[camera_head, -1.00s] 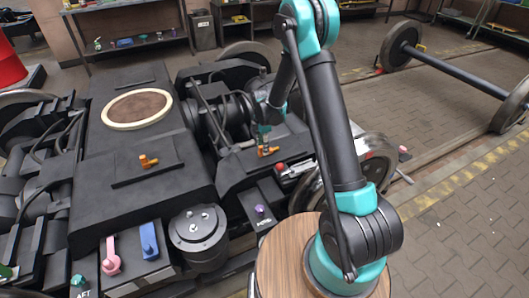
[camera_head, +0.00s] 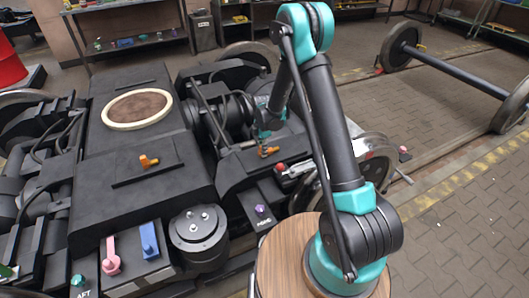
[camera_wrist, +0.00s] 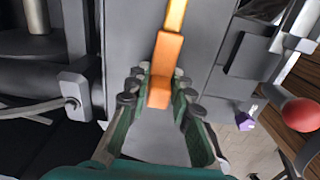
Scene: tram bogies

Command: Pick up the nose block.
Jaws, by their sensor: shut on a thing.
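An orange piece (camera_wrist: 166,62) with a lighter orange bar lies along a grey surface in the wrist view. My gripper (camera_wrist: 158,84) has its dark green fingers on both sides of its near end and is shut on it. The orange piece also shows in the head view (camera_head: 268,152), on the right part of the dark bogie. The fingertips are mostly hidden there by my arm and the bogie parts. A small sign reading NOSE (camera_head: 264,222) stands below a purple knob (camera_head: 260,209). I cannot tell which part is the nose block.
A red ball knob (camera_wrist: 300,114) sits right of my gripper, and a grey fitting (camera_wrist: 74,94) left of it. Another orange fitting (camera_head: 149,161) lies on the bogie top. Pink (camera_head: 111,255) and blue (camera_head: 149,240) levers stand at the front.

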